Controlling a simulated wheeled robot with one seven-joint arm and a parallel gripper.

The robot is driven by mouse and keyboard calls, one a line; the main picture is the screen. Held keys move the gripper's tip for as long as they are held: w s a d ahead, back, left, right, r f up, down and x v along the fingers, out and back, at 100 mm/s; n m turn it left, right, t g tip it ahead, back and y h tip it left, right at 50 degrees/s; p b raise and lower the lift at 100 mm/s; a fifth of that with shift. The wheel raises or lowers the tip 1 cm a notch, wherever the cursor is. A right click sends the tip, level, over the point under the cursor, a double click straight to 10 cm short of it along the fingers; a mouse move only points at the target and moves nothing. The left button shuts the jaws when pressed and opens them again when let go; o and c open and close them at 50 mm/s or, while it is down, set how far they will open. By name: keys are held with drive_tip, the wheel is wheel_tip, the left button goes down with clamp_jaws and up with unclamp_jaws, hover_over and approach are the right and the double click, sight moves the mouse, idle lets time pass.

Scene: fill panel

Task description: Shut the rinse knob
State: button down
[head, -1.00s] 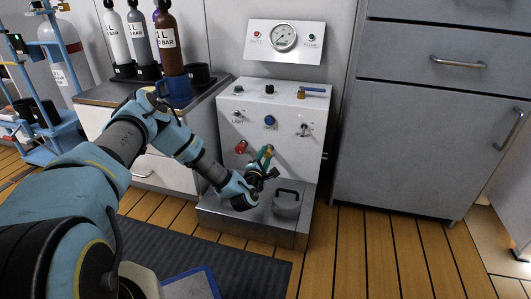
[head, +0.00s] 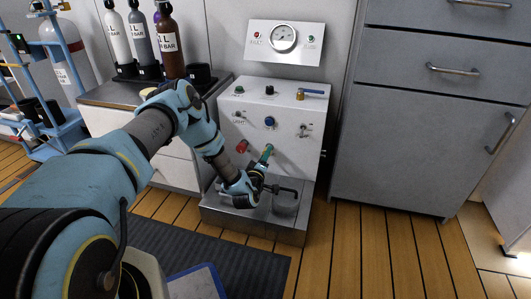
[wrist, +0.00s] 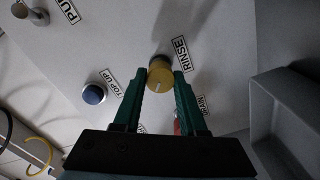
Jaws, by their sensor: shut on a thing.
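The rinse knob (wrist: 159,76) is a round yellow knob with a pale line on its face, beside the RINSE label (wrist: 180,52) on the white panel. My gripper (wrist: 161,74) has its green fingers on either side of the knob, shut on it. In the head view my gripper (head: 267,153) reaches the lower front of the panel (head: 285,155), and its fingers hide most of the knob. I cannot tell the knob's setting from the line alone.
A blue knob (head: 269,122) is above my gripper, and a red knob (head: 242,146) is to its left. A grey cabinet (head: 410,150) stands at the right.

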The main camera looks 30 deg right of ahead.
drive_tip(key=shift+m+p, duration=1.55)
drive_tip(key=shift+m, duration=3.25)
drive_tip(key=shift+c, duration=2.4)
unclamp_jaws()
drive_tip(key=p+v, duration=0.3)
drive_tip(key=v, duration=0.8)
drive_tip(key=shift+w, duration=0.1)
